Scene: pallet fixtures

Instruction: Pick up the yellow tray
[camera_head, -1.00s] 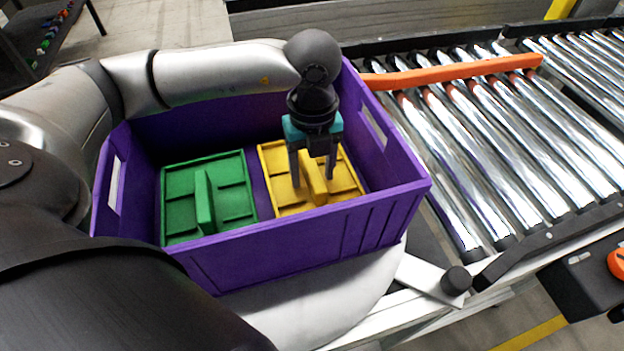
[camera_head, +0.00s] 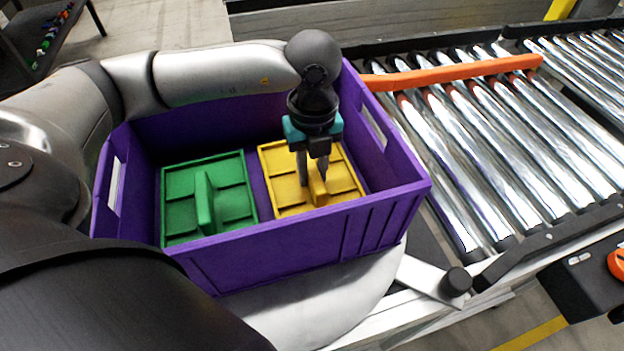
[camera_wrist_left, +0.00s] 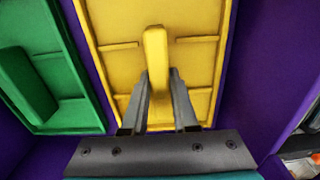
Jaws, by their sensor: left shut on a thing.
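The yellow tray (camera_head: 287,193) lies in the right part of the purple crate (camera_head: 300,245), with a raised handle bar across its middle. My left gripper (camera_head: 313,178) points down over it and is shut on the handle. In the left wrist view the two fingers (camera_wrist_left: 160,90) stand on either side of the yellow handle (camera_wrist_left: 156,48), pressed close to it. The tray (camera_wrist_left: 105,25) lies flat in the crate. My right gripper is not in view.
A green tray (camera_head: 232,192) lies beside the yellow one in the crate's left part. The crate walls stand close around both. A roller conveyor (camera_head: 480,150) with an orange bar (camera_head: 450,74) across it is to the right.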

